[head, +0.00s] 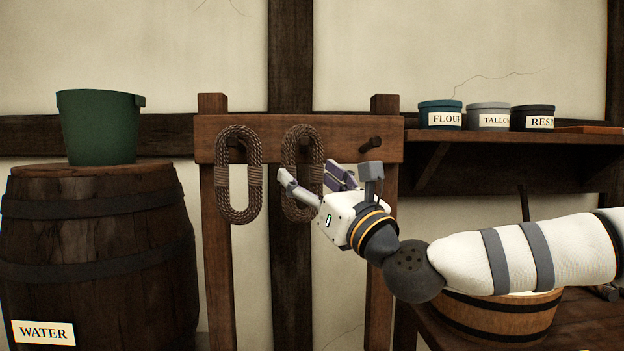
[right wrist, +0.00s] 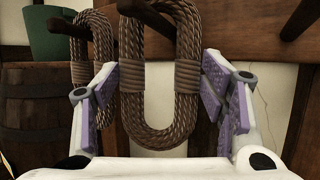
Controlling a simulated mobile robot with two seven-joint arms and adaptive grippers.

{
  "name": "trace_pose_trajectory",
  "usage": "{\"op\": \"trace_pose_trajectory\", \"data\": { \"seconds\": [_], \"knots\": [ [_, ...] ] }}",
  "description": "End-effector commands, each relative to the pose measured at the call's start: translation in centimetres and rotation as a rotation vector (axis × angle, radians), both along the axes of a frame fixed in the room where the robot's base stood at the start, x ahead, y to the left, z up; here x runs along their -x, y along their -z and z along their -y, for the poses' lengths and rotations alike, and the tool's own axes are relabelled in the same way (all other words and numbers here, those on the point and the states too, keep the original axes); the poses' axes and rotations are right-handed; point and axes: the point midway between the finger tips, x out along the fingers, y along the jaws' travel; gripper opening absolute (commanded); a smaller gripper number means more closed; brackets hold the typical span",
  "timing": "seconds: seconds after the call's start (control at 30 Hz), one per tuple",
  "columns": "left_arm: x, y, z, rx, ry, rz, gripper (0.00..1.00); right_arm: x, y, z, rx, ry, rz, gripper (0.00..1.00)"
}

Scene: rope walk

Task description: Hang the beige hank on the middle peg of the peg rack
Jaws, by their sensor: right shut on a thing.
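The peg rack (head: 346,140) is a dark wooden frame with three pegs. A brown-beige rope hank (head: 297,140) is at the middle peg (right wrist: 145,12), which passes into the top of its loop. My right gripper (head: 309,178) is shut on this hank's banded middle, one finger at each side; the hank also shows in the right wrist view (right wrist: 186,105). A similar brown hank (head: 224,190) hangs on the left peg (head: 236,142). The right peg (head: 371,144) is bare. Whether the held hank's weight rests on its peg cannot be told. My left gripper is not in view.
A barrel (head: 100,240) marked WATER stands at the left with a green bucket (head: 100,130) on it. A shelf (head: 480,150) at the right holds labelled tins (head: 488,117). A wooden tub (head: 495,318) sits below my right arm.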

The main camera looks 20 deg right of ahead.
Motion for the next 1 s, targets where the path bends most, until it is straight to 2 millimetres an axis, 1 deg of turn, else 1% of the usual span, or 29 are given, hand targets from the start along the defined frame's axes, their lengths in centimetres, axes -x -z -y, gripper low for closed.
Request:
{"op": "trace_pose_trajectory", "data": {
  "seconds": [0.03,0.07,0.1,0.13,0.43,0.53,0.57,0.67,0.8,0.9,1.0],
  "knots": [
    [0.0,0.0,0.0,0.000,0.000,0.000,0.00,0.0,0.0,0.0,0.000,0.000,0.001,0.36],
    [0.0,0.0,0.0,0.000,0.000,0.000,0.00,0.0,0.0,0.0,0.000,0.000,0.001,0.72],
    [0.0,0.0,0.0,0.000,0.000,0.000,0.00,0.0,0.0,0.0,0.000,0.000,0.001,0.81],
    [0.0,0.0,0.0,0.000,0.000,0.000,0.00,0.0,0.0,0.0,0.000,0.000,0.001,0.88],
    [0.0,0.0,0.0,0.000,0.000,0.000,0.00,0.0,0.0,0.0,0.000,0.000,-0.001,0.89],
    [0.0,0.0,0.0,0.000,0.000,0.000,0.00,0.6,0.3,0.2,-0.001,0.000,-0.001,0.89],
    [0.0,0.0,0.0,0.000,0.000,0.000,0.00,1.0,0.5,0.3,-0.001,-0.001,-0.002,0.89],
    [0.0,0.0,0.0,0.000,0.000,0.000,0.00,3.2,1.4,0.9,-0.003,-0.001,-0.003,0.89],
    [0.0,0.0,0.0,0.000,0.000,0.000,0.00,6.7,2.9,1.8,-0.003,0.000,-0.002,0.89],
    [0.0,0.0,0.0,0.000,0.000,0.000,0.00,8.7,3.8,2.3,-0.004,0.000,-0.002,0.89],
    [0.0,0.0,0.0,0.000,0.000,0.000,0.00,10.1,4.3,2.6,-0.001,0.000,-0.001,0.89]
  ]
}}
